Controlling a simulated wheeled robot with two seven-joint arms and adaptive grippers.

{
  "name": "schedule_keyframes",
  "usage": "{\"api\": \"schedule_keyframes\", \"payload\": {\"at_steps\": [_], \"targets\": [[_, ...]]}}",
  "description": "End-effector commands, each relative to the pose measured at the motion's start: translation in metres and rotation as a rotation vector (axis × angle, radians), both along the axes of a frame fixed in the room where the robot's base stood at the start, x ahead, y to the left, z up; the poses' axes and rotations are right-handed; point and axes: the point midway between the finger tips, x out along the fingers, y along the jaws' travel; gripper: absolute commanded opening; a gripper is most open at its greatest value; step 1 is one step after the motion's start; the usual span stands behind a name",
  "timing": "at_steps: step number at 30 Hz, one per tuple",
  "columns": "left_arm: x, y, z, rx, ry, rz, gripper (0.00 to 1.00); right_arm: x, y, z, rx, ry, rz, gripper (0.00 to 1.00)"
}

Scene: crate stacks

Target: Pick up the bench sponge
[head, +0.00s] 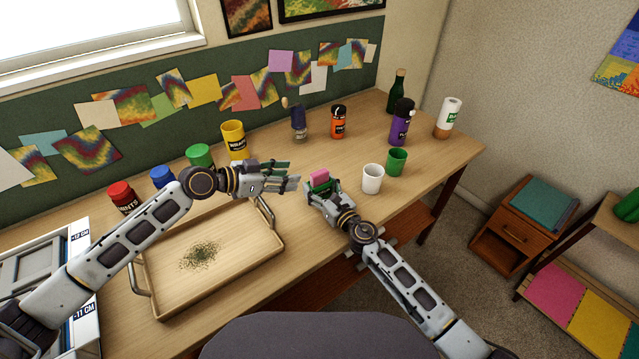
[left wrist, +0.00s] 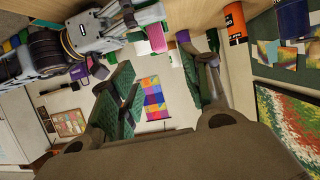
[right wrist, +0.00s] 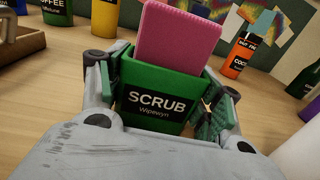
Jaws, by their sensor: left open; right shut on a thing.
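The bench sponge (head: 320,176) is a pink block with a green lower part. In the right wrist view the sponge (right wrist: 177,38) stands upright, its green part labelled SCRUB. My right gripper (head: 323,186) is shut on the green part, with a finger on either side. The sponge's underside is hidden, so I cannot tell whether it touches the table. My left gripper (head: 287,178) is open and empty, just left of the sponge in the head view. In the left wrist view the sponge (left wrist: 155,38) shows beyond the left fingers.
A white cup (head: 372,179) and a green cup (head: 397,161) stand right of my right gripper. A wooden tray (head: 158,284) with dark crumbs lies front left. Paint jars, an orange bottle (head: 338,124) and a purple bottle (head: 401,124) stand behind. Front-centre table is clear.

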Motion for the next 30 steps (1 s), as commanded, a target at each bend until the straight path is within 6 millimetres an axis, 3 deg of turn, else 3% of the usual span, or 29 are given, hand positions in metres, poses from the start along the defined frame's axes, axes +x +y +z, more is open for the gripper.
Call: {"api": "schedule_keyframes", "payload": {"at_steps": [13,30], "targets": [[0.004,-0.006,-0.003,-0.001,0.000,0.001,0.47,0.000,0.000,0.000,0.000,0.000,0.000,0.42],[0.029,-0.046,-0.022,-0.001,0.000,0.000,0.47,0.000,0.000,0.000,0.000,0.000,0.000,0.42]]}}
